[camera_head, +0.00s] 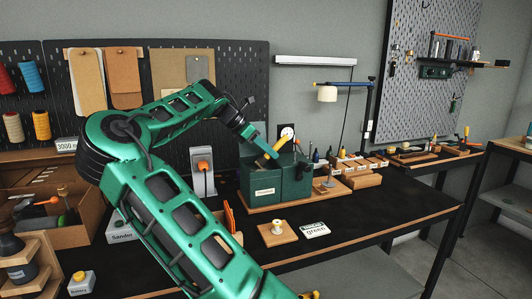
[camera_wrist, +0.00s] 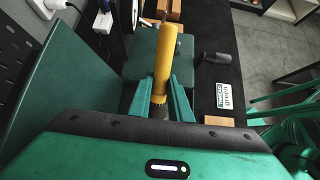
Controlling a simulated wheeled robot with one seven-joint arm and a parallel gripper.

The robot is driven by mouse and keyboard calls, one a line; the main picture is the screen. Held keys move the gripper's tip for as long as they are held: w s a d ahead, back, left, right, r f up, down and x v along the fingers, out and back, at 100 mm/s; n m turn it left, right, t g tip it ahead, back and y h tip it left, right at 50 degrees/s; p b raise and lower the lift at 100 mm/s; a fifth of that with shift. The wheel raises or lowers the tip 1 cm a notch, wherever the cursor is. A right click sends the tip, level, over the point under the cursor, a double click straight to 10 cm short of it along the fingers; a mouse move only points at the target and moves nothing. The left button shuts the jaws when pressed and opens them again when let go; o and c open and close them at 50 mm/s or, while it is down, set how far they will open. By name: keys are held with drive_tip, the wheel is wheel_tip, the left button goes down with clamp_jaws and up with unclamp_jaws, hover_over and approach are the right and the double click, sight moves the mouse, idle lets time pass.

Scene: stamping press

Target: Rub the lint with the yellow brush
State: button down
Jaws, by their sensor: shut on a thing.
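My gripper (camera_head: 265,152) is above the green press box (camera_head: 259,186) on the table. In the wrist view, my gripper (camera_wrist: 159,92) is shut on a yellow brush (camera_wrist: 165,58), with the yellow handle standing up between the teal fingers. A dark, bristle-like part shows at its lower end, near the palm edge. The yellow brush also shows in the head view (camera_head: 280,144) as a small tilted piece at the fingertips. I cannot make out the lint in either view. Whether the brush touches a surface is hidden.
A wooden block with a small knob (camera_head: 278,234) and a "green" label card (camera_head: 315,230) lie on the black table (camera_head: 350,230) in front of the box. Small tools and wooden blocks (camera_head: 362,181) stand to its right. A lamp (camera_head: 327,94) rises behind.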

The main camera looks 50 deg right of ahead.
drive_tip(key=shift+f, duration=0.15)
drive_tip(key=shift+w+a, duration=0.35)
drive_tip(key=shift+a, duration=0.2)
drive_tip(key=shift+w+a, duration=0.3)
drive_tip(key=shift+a, duration=0.25)
drive_tip(key=shift+w+a, duration=0.35)
drive_tip(key=shift+a, duration=0.2)
drive_tip(key=shift+w+a, duration=0.3)
drive_tip(key=shift+a, duration=0.2)
drive_tip(key=shift+r, duration=3)
